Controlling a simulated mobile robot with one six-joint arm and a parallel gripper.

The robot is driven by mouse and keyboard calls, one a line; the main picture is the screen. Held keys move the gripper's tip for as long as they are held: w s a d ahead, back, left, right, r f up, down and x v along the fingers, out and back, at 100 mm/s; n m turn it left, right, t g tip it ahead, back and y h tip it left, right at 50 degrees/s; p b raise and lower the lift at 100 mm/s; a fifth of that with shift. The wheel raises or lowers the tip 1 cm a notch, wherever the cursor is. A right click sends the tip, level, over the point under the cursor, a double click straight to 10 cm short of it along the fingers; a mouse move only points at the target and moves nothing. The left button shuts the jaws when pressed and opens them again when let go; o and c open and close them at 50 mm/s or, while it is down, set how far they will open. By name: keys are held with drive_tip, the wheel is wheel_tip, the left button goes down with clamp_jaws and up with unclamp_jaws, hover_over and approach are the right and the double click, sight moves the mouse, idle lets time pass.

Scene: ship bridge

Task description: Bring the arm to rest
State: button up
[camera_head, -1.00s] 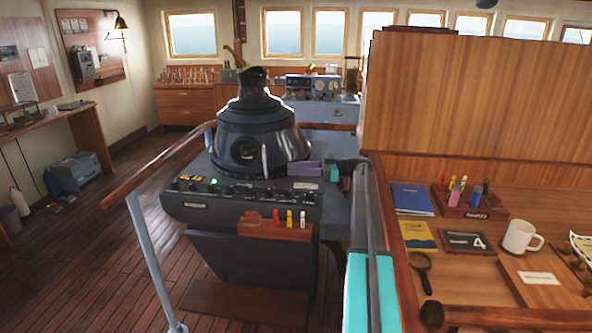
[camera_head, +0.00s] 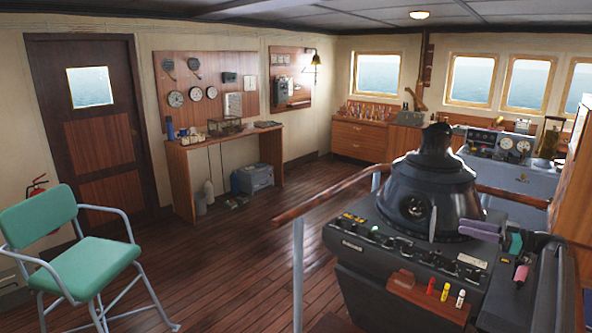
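My gripper (camera_head: 470,230) is at the right of the view, over the right end of the dark console (camera_head: 350,268). Its two lavender fingers point left and overlap in this view, so the gap between them cannot be judged. Nothing is seen held in them. A teal part (camera_head: 515,243) of my arm sits just behind the fingers. My dark arm (camera_head: 548,285) runs down toward the lower right edge. How far the gripper is above the console cannot be told.
A black domed instrument (camera_head: 432,190) stands on the console, close to my gripper. Red, yellow and white markers (camera_head: 445,291) stand in a wooden holder at its front. A wooden handrail (camera_head: 315,203) is left of it. A green chair (camera_head: 85,275) stands far left; open floor lies between.

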drive_tip(key=shift+r+p, duration=1.55)
drive_tip(key=shift+r, duration=0.35)
drive_tip(key=shift+r+p, duration=0.55)
